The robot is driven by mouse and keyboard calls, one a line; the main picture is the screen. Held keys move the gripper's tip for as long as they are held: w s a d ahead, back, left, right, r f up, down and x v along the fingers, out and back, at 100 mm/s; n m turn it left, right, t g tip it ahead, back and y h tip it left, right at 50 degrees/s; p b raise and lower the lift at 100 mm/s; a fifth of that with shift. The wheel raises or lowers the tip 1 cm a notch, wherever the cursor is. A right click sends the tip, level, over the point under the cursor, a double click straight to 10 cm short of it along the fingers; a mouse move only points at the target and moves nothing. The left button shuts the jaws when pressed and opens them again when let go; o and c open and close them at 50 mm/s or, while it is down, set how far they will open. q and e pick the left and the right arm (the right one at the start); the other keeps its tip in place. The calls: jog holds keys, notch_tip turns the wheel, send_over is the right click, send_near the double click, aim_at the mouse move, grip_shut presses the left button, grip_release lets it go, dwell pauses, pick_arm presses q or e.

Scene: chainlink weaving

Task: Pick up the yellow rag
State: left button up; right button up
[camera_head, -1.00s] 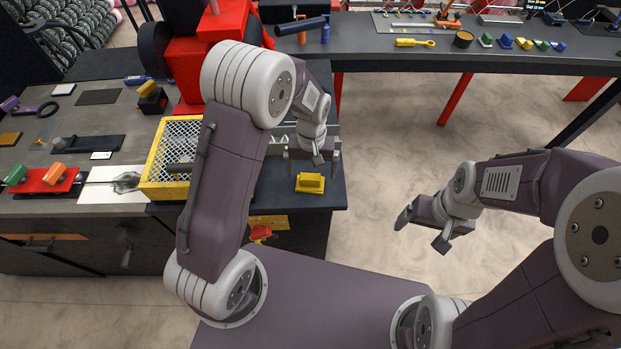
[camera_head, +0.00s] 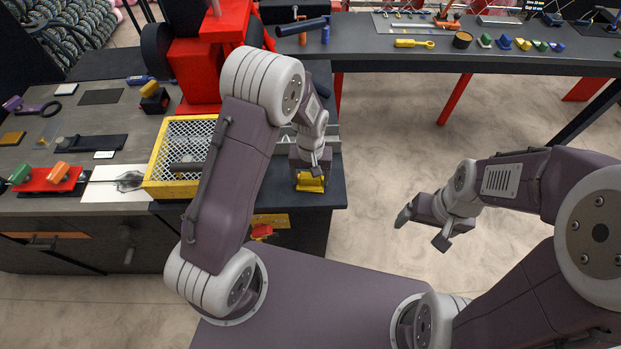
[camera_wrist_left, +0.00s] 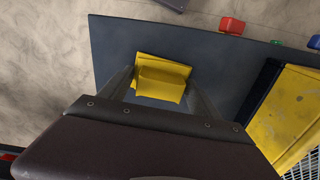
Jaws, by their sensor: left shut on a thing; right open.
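The yellow rag (camera_head: 310,182) is a small folded piece on the dark bench corner at the middle of the head view. It also shows in the left wrist view (camera_wrist_left: 160,78), lying on the dark surface with a raised fold. My left gripper (camera_head: 310,172) is over the rag and partly hides it. In the left wrist view its two fingers (camera_wrist_left: 160,92) are on either side of the rag's fold, shut on it. My right gripper (camera_head: 424,228) is open and empty, out over the floor to the right, well away from the rag.
A yellow-framed mesh basket (camera_head: 165,150) stands left of the rag, with a red machine (camera_head: 205,75) behind it. A red-and-green item lies on the left bench. A long dark table (camera_head: 400,58) with small tools runs along the back right. The floor between is clear.

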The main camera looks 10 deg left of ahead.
aim_at(311, 179)
pick_arm(q)
jog(key=shift+w+r, duration=0.1)
jog(key=shift+r, duration=0.2)
jog(key=r, duration=0.2)
jog(key=s+r+b, duration=0.1)
jog(key=shift+s+d+r, duration=0.1)
jog(key=shift+d+r, duration=0.1)
jog(key=shift+r, duration=0.2)
jog(key=s+d+r+b, duration=0.1)
jog(key=s+d+r, duration=0.1)
jog(key=s+r, duration=0.4)
jog(key=s, duration=0.4)
jog(key=shift+s+d+r+b, duration=0.15)
jog(key=shift+s+r+b, duration=0.1)
jog(key=shift+b, duration=0.15)
jog(key=shift+w, duration=0.1)
